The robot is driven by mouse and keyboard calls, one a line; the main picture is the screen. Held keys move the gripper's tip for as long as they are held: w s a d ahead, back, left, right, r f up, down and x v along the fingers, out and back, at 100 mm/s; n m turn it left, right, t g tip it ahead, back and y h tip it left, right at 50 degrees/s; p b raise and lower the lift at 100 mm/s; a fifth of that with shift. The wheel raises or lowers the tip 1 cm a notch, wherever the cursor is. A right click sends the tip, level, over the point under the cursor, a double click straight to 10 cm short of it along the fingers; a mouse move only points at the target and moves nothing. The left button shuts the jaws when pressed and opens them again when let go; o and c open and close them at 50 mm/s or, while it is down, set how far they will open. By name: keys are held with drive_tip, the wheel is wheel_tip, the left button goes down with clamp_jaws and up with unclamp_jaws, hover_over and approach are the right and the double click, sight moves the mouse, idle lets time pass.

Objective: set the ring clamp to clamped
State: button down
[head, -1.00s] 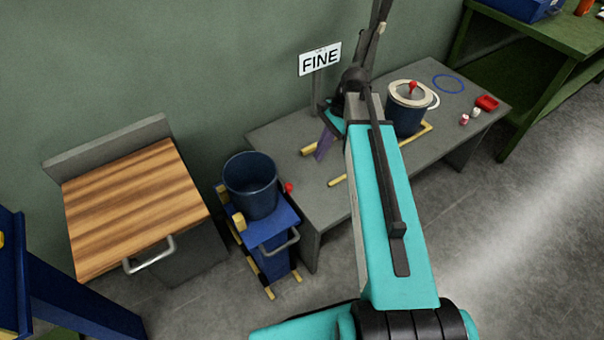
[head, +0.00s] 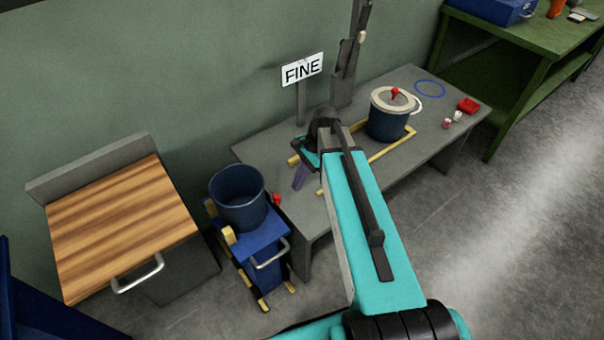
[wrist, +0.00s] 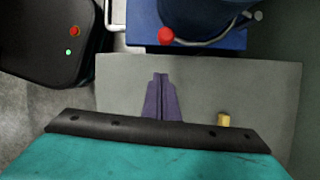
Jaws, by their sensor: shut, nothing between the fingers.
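The ring clamp appears to be the thin grey curved bar (wrist: 205,42) by the base of the dark blue bucket, with a red ball at one end. The red ball (wrist: 166,36) also shows in the head view (head: 276,199), at the bucket's right side. The dark blue bucket (head: 238,200) stands on a blue cart (head: 258,240). My gripper (wrist: 161,76) has purple fingers, shut and empty. In the head view my gripper (head: 300,177) is over the grey table's left end, right of and apart from the red ball. I cannot tell the clamp's setting.
The grey table (head: 340,206) carries a lidded blue pot (head: 387,122), yellow rails (head: 392,146), a blue ring (head: 430,88) and a red box (head: 468,105). A FINE sign (head: 302,70) stands behind. A wood-topped bench (head: 120,225) is left of the cart.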

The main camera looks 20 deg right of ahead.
drive_tip(key=shift+s+a+f+p, duration=0.1)
drive_tip(key=shift+s+a+f, duration=0.05)
drive_tip(key=shift+a, duration=0.55)
drive_tip(key=shift+s+a+f+p, duration=0.1)
drive_tip(key=shift+s+a+f, duration=0.05)
drive_tip(key=shift+a, duration=0.6)
drive_tip(key=shift+s+a+f+p, duration=0.1)
drive_tip(key=shift+s+a+f, duration=0.05)
drive_tip(key=shift+a, duration=0.55)
drive_tip(key=shift+s+d, duration=0.1)
drive_tip(key=shift+s, duration=0.05)
